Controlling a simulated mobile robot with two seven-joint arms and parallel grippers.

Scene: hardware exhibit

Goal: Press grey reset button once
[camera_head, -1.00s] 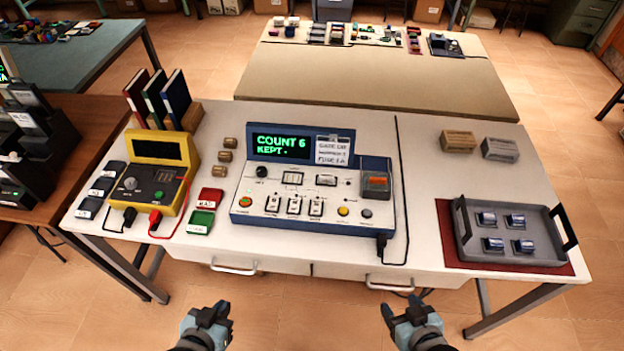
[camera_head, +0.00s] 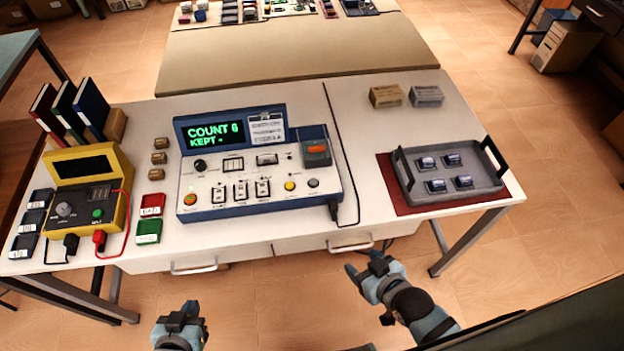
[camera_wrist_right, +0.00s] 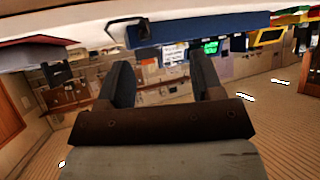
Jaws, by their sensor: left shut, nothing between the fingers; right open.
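The counter device (camera_head: 258,197) is a white and blue panel on the table. Its green display (camera_head: 215,133) reads COUNT 6, KEPT -. The small grey button (camera_head: 313,183) is at its lower right, beside a yellow button (camera_head: 290,186). My right gripper (camera_head: 366,269) is below the table's front edge, apart from the panel, open and empty. In the right wrist view its two fingers (camera_wrist_right: 165,85) stand apart, with the table edge beyond. My left gripper (camera_head: 183,312) is shut and empty, low in front of the table.
A grey tray (camera_head: 408,187) with several small parts stands on a red mat at right. A black cable (camera_head: 345,150) runs beside the panel. Drawer handles (camera_head: 350,247) stick out in front.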

